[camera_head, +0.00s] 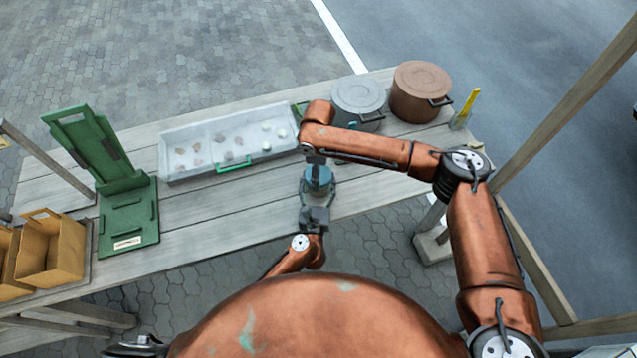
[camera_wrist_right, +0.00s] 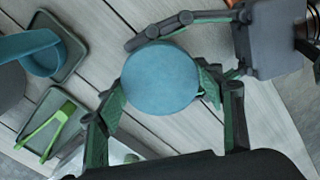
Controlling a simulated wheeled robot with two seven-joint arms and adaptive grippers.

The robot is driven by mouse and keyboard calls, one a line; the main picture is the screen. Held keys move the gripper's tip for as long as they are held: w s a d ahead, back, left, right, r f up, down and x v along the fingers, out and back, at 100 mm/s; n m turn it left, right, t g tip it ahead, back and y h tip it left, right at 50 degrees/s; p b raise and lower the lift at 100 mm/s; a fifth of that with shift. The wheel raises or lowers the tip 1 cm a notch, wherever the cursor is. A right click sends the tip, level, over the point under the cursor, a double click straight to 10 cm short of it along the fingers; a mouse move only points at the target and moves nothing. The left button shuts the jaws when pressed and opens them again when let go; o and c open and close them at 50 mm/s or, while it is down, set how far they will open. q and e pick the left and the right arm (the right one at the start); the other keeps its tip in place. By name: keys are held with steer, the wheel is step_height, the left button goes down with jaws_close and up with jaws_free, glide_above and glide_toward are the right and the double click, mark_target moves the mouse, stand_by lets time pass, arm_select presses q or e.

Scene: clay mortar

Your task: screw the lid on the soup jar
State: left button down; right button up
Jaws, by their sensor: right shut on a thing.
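The teal round lid (camera_wrist_right: 160,78) fills the middle of the right wrist view, seen from above. My right gripper (camera_wrist_right: 162,98) is shut on it, with green-padded fingers at opposite sides of its rim. In the head view the lid (camera_head: 318,172) is just below my right gripper (camera_head: 314,158), which points down. The soup jar (camera_head: 318,187) is below the lid, at the table's front edge. My left gripper (camera_head: 317,192) has its fingers on both sides of the jar and appears shut on it. The lid hides the jar from above; I cannot tell whether the lid is seated.
A pale tray (camera_head: 228,141) with small items is left of the jar. A grey pot (camera_head: 358,95) and a brown pot (camera_head: 420,90) stand behind, to the right. A green stand (camera_head: 128,210) and brown boxes (camera_head: 52,248) are at left. Bare planks lie between stand and jar.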

steer(key=o, duration=1.3)
steer(key=shift+o, duration=0.2)
step_height(320, 180, up, 12)
arm_select(q)
steer(key=c, duration=0.6)
jaws_free()
steer(key=shift+c, duration=0.2)
steer(key=shift+s, duration=0.1)
